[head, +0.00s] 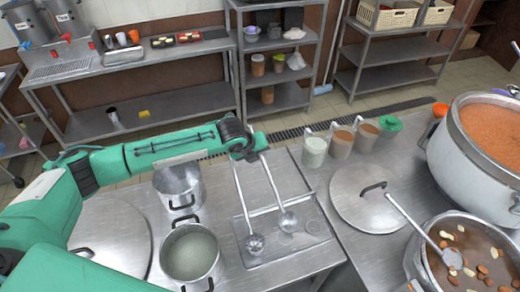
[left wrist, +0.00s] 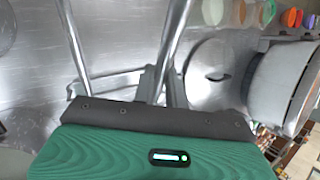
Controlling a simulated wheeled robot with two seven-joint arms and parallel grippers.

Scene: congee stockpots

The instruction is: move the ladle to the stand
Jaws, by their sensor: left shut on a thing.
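My left gripper (head: 260,151) is shut on the upper handle of a steel ladle (head: 273,183); the handle passes between the fingers in the left wrist view (left wrist: 160,86). The held ladle's bowl (head: 288,222) is low over a steel tray-like stand (head: 262,258) with a raised bar. I cannot tell whether the bowl touches it. A second ladle (head: 243,204) stands to the left, its bowl at the stand's left side and its handle (left wrist: 74,40) beside my gripper. A third ladle (head: 412,219) leans in the bean pot (head: 410,262). My right gripper is not in view.
Left of the stand are a pot of pale liquid (head: 190,252), a steel pot (head: 180,187) and a lid (head: 110,235). Right of it are a lid (head: 368,197), several cups (head: 341,143) and a large orange-filled pot (head: 470,160). Shelves stand behind.

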